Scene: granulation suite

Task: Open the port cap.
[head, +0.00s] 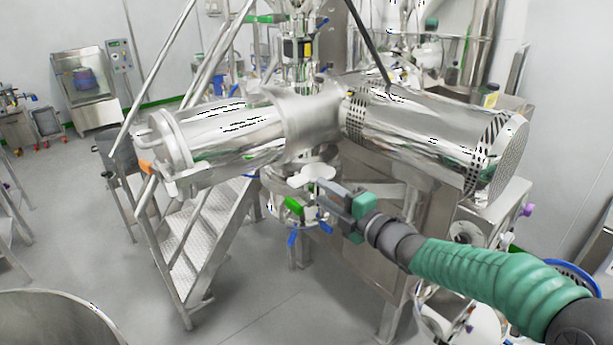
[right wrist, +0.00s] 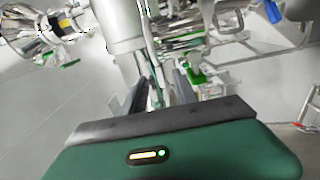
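A steel machine (head: 300,115) with a horizontal cylinder on each side fills the middle of the head view. I cannot tell for sure which part is the port cap. A small shiny rounded piece (head: 312,174) shows under the machine's middle, just beyond my right fingertips. A green handle (head: 294,204) and a blue handle (head: 293,237) sit just below it. My right gripper (head: 322,197) reaches in from the right, its fingers apart and pointing left. In the right wrist view the fingers (right wrist: 160,88) also stand apart, with nothing clearly held between them. My left gripper is out of view.
Metal steps with rails (head: 195,235) stand left of the machine. The left cylinder ends in a round lid (head: 170,145) with an orange knob (head: 146,167). A perforated cylinder (head: 430,135) juts out above my right arm.

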